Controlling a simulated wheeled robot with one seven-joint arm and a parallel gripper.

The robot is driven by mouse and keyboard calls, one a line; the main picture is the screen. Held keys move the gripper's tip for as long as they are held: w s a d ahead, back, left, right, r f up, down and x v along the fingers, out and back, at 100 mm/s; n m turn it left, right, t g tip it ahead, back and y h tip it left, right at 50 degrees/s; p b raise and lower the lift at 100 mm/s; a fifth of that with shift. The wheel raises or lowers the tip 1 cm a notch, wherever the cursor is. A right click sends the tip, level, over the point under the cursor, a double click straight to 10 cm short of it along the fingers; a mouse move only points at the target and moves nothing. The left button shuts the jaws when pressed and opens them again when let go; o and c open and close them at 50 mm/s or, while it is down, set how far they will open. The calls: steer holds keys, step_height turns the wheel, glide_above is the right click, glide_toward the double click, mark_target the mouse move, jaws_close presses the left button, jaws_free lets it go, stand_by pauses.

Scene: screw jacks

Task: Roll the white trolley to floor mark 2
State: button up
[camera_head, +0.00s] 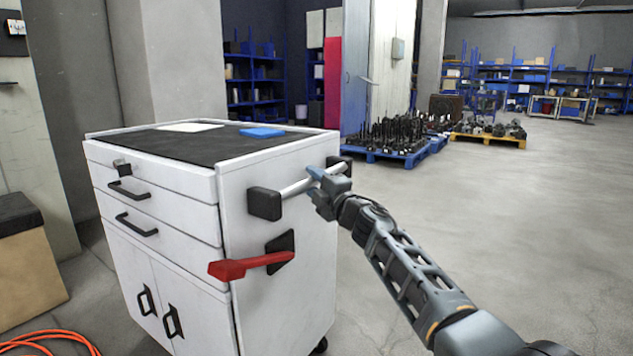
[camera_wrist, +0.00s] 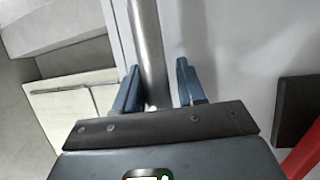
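The white trolley (camera_head: 180,184) stands at the left of the head view, with drawers and doors on its front. A metal handle bar (camera_head: 298,187) runs between black brackets on its right side. My gripper (camera_head: 318,178) is at this bar. In the wrist view the bar (camera_wrist: 147,40) passes between my gripper's two blue fingers (camera_wrist: 157,80). The bar lies close to the left finger, with a gap to the right finger, so the gripper is open around it. A red lever (camera_head: 240,267) sticks out below the bar. No floor mark 2 can be made out.
An orange cable (camera_head: 55,334) lies on the floor at lower left, near a wooden box (camera_head: 30,262). A concrete pillar (camera_head: 170,60) stands behind the trolley. Loaded blue pallets (camera_head: 392,155) stand farther back. The floor at right (camera_head: 520,230) is clear.

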steer(key=shift+o, duration=1.2)
steer(key=shift+d, duration=0.1)
steer(key=shift+d+r, duration=0.1)
steer(key=shift+s+d+p, duration=0.4)
steer(key=shift+s+p, duration=0.05)
steer(key=shift+p, duration=0.25)
steer(key=p+v, duration=0.3)
steer(key=v, duration=0.3)
steer(key=shift+s+f+p, duration=0.25)
steer(key=shift+s+p, duration=0.1)
steer(key=shift+p, duration=0.05)
steer(key=shift+a, duration=0.1)
